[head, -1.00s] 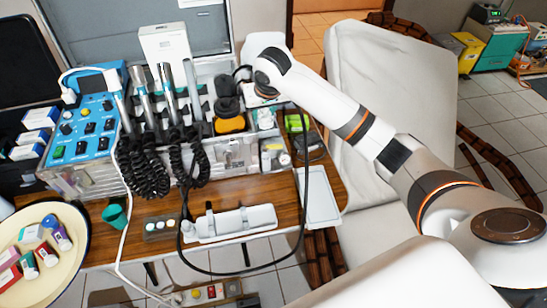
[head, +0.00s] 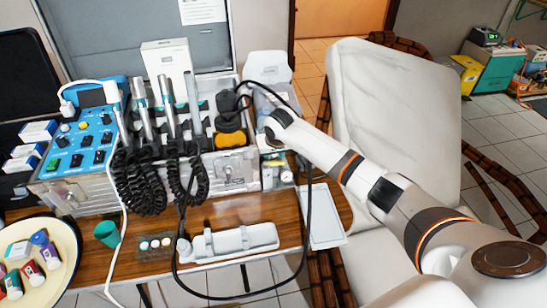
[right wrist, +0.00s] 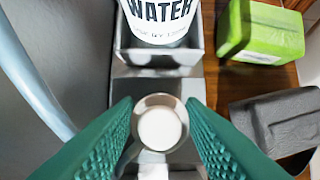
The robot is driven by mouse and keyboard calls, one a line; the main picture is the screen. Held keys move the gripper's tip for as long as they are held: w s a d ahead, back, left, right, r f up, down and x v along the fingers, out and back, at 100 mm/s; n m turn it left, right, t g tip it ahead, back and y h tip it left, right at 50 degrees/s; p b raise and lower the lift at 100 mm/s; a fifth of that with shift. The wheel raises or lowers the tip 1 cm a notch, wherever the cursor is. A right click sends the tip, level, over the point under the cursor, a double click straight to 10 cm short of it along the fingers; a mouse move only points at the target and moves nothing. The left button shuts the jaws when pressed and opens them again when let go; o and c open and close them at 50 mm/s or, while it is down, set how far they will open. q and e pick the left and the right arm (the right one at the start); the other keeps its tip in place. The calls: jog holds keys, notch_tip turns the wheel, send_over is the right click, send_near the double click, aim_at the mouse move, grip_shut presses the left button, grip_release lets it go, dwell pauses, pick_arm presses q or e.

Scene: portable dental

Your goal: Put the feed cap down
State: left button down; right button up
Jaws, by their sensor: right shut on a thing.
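My right gripper (right wrist: 160,112) shows its two green ribbed fingers in the right wrist view. They are closed on a small round cap, the feed cap (right wrist: 160,128), with a white centre and a grey rim. It sits over a grey metallic surface just in front of a bottle labelled WATER (right wrist: 160,20). I cannot tell whether the cap touches that surface. In the head view my right arm reaches in from the right to the right end of the dental unit (head: 240,170). The fingers and the cap are hidden there. My left gripper is not in view.
A green package (right wrist: 262,32) and a dark grey block (right wrist: 280,122) lie right of the gripper. A black hose loops over the wooden table (head: 215,212). A white tray (head: 235,240) and a flat pale panel (head: 322,215) lie in front. A white chair (head: 395,110) stands right.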

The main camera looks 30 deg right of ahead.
jog(key=shift+f, duration=0.65)
jog(key=shift+f, duration=0.1)
jog(key=o, duration=1)
jog(key=shift+c, duration=0.2)
jog(key=p+v, duration=0.1)
jog(key=v, duration=1.1)
